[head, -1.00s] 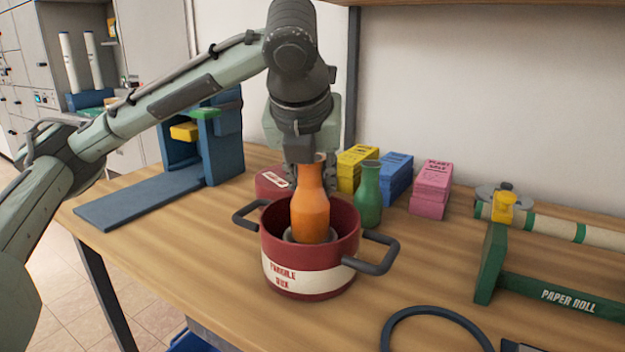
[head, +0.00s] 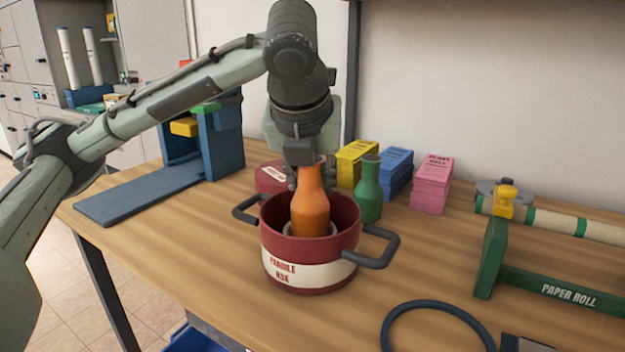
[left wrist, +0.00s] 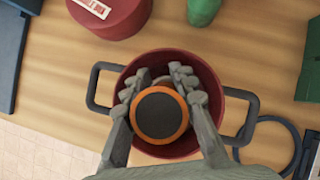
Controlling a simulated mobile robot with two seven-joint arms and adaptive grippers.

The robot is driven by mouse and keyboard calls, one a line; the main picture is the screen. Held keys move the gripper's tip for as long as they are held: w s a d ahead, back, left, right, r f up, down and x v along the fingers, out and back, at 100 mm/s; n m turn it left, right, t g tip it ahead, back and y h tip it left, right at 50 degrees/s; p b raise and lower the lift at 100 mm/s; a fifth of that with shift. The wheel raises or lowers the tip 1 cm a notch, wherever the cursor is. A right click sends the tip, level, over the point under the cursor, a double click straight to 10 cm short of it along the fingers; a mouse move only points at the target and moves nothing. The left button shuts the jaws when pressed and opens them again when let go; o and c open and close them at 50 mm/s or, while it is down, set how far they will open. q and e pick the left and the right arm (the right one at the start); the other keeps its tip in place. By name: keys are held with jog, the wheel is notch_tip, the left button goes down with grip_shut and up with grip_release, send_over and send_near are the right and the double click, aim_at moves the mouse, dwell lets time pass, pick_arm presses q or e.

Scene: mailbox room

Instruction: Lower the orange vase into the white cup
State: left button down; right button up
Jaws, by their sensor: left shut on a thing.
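The orange vase (head: 311,212) stands upright in the mouth of a red pot (head: 310,275) with a cream label band. A pale rim, likely the white cup (head: 287,231), shows around the vase's lower part inside the pot; the vase's base and most of the cup are hidden. My left gripper (head: 311,172) points down from above and is shut on the vase near its neck. In the left wrist view, its fingers (left wrist: 160,92) lie on both sides of the vase's round dark mouth (left wrist: 160,115). My right gripper is not in view.
The pot's side handles (head: 375,250) stick out. A green vase (head: 368,190) stands close behind it, beside yellow, blue and pink stacks (head: 431,185). A red round container (head: 272,178) is behind left. A dark ring (head: 437,308) and green paper-roll holder (head: 490,262) are at right.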

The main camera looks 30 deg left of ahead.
aim_at(308, 175)
pick_arm(q)
jog(key=shift+f+b, duration=0.6)
jog(key=shift+f, duration=1.3)
dwell(0.6)
jog(key=c, duration=1.2)
grip_release()
jog(key=shift+o, duration=0.2)
jog(key=v, duration=1)
jog(key=shift+d+r, duration=0.1)
jog(key=shift+r, duration=0.2)
jog(key=shift+v, duration=0.8)
jog(key=shift+f, duration=0.1)
